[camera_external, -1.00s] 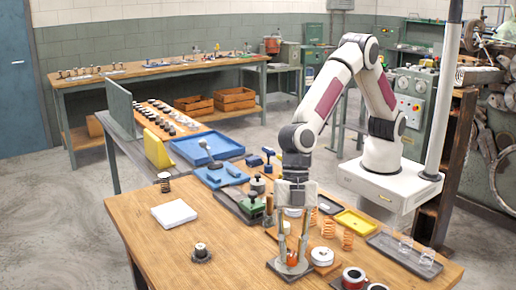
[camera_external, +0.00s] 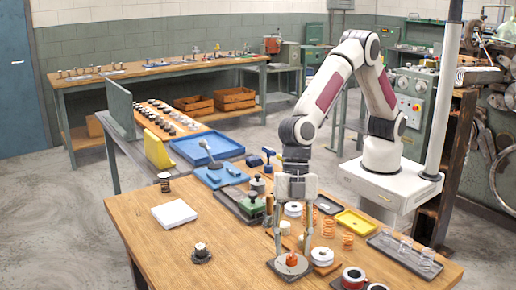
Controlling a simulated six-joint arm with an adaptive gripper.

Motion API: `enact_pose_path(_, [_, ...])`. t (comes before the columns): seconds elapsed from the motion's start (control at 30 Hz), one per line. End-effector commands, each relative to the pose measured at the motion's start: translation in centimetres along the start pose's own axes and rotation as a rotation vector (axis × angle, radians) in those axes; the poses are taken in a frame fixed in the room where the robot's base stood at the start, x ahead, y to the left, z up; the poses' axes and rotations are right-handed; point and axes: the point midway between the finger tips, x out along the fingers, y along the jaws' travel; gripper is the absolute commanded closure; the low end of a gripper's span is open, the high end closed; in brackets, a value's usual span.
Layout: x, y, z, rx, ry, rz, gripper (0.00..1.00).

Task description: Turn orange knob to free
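The orange knob (camera_external: 291,259) sits on a dark grey square base plate (camera_external: 290,271) near the front edge of the wooden table. My gripper (camera_external: 292,248) points straight down over it. Its two fingers are spread apart, one to each side of the knob, with the tips at about the knob's top or slightly above. A gap shows between the fingers and the knob. The knob's markings are too small to read.
A green block (camera_external: 253,206) is at the back left. The table's left front is mostly clear.

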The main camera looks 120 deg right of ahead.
Motion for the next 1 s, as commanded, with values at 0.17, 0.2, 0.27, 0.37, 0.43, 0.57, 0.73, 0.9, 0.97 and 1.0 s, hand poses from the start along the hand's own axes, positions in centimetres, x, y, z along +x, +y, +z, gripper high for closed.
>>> enact_pose_path(0.17, [-2.3,0.0,0.0,0.001,0.002,0.002,0.63])
enact_pose_path(0.2, [-2.8,0.0,-0.1,0.0,0.002,0.001,0.63])
enact_pose_path(0.27, [-3.6,0.0,0.0,0.0,0.001,0.001,0.63])
enact_pose_path(0.37, [-5.1,0.0,0.0,-0.001,0.0,0.001,0.63])
enact_pose_path(0.43, [-6.1,0.0,0.0,-0.001,0.001,0.002,0.63])
enact_pose_path(0.57, [-7.8,0.0,0.0,0.0,0.001,0.001,0.63])
enact_pose_path(0.73, [-9.5,0.0,0.0,0.0,0.0,0.001,0.63])
enact_pose_path(0.9, [-10.2,0.0,0.1,0.0,-0.002,-0.001,0.63])
enact_pose_path(0.97, [-10.2,0.0,0.1,0.0,-0.002,-0.001,0.63])
enact_pose_path(1.0, [-10.3,0.0,0.1,0.0,-0.002,-0.001,0.63])
